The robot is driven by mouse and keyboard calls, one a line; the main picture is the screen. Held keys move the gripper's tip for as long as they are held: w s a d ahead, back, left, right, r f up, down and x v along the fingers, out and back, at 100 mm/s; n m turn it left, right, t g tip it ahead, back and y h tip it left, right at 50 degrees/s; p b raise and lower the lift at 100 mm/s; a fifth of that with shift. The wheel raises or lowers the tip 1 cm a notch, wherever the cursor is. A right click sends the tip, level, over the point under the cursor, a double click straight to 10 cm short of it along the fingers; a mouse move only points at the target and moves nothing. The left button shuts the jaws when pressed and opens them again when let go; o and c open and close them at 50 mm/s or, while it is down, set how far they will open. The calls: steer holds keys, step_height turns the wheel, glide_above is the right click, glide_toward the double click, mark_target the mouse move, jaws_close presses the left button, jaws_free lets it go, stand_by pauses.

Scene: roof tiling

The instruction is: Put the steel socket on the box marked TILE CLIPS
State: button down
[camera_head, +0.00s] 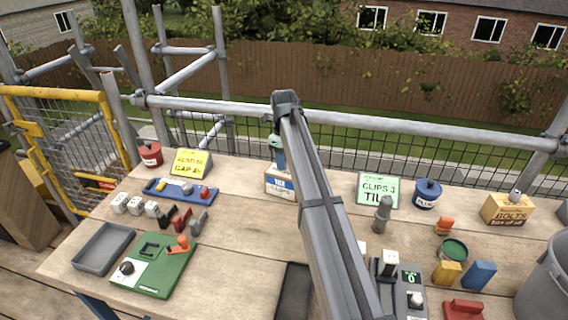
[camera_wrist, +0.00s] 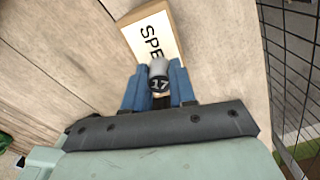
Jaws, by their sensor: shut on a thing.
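The steel socket (camera_wrist: 158,68), a short grey cylinder with a dark band reading 17, is between the blue fingers of my gripper (camera_wrist: 159,88) in the wrist view. My gripper (camera_head: 279,161) is shut on it. A small box (camera_head: 279,184) with a white and blue front lies under my gripper in the head view; its lettering is too small to read. In the wrist view the top of a box (camera_wrist: 150,38) shows the letters SPE, with the rest hidden behind the socket. I cannot tell whether the socket touches it. No box clearly reads TILE CLIPS.
A box marked BOLTS (camera_head: 507,210) and a blue tin (camera_head: 427,194) stand right. A yellow sign (camera_head: 191,163) and blue tray (camera_head: 181,190) stand left. Mesh edges the back.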

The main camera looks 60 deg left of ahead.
steer(key=shift+f, duration=0.55)
steer(key=shift+f, duration=0.2)
steer(key=c, duration=0.9)
jaws_free()
steer(key=shift+r, duration=0.15)
step_height(320, 180, up, 12)
steer(key=shift+r, duration=0.1)
